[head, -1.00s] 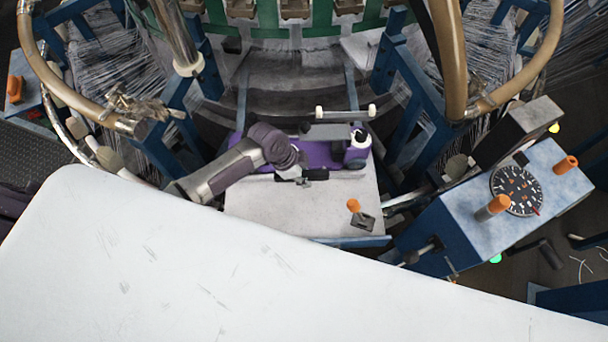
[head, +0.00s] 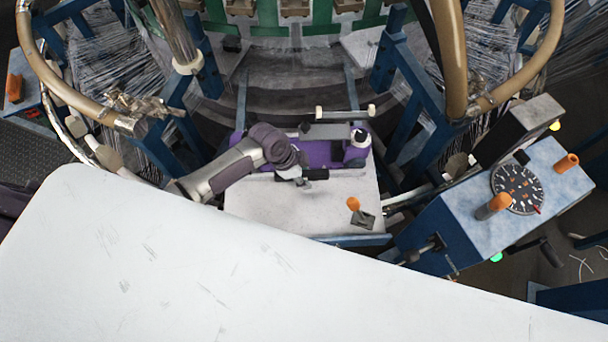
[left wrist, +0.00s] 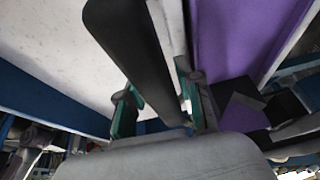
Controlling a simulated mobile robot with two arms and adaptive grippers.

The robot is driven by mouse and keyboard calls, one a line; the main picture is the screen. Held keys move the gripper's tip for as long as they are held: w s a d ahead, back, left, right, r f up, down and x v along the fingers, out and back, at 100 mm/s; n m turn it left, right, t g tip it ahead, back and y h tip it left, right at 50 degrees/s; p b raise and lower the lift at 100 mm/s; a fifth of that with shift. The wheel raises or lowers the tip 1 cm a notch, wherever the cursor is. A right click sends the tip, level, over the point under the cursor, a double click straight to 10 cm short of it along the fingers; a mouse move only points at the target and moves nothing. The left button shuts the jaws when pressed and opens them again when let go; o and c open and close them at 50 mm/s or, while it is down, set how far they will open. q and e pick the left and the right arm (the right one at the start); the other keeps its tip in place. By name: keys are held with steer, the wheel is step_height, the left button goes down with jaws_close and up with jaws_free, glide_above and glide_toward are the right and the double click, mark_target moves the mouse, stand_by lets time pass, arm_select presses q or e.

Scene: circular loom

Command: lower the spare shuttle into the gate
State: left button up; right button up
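The purple shuttle (head: 330,153) lies lengthwise on a pale platform (head: 265,206) in front of the loom, with a white-capped dark piece (head: 358,138) at its right end. My left gripper (head: 312,176) is at its near long side, just above the platform. In the left wrist view my left gripper (left wrist: 160,105) has its two green-lined fingers apart, with a dark rounded bar (left wrist: 125,40) running between them. Whether they press on it I cannot tell. The purple surface (left wrist: 235,40) is just right of the bar there. The gate cannot be made out clearly. My right gripper is out of view.
A pale bar with round ends (head: 345,112) lies behind the shuttle. Blue frame posts flank the platform. A blue box with a dial (head: 517,190) is at the right.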

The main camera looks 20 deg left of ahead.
arm_select(q)
steer(key=shift+o, duration=1)
steer(key=shift+s+f, duration=0.1)
steer(key=shift+s, duration=0.05)
steer(key=v, duration=1.2)
stand_by(0.4)
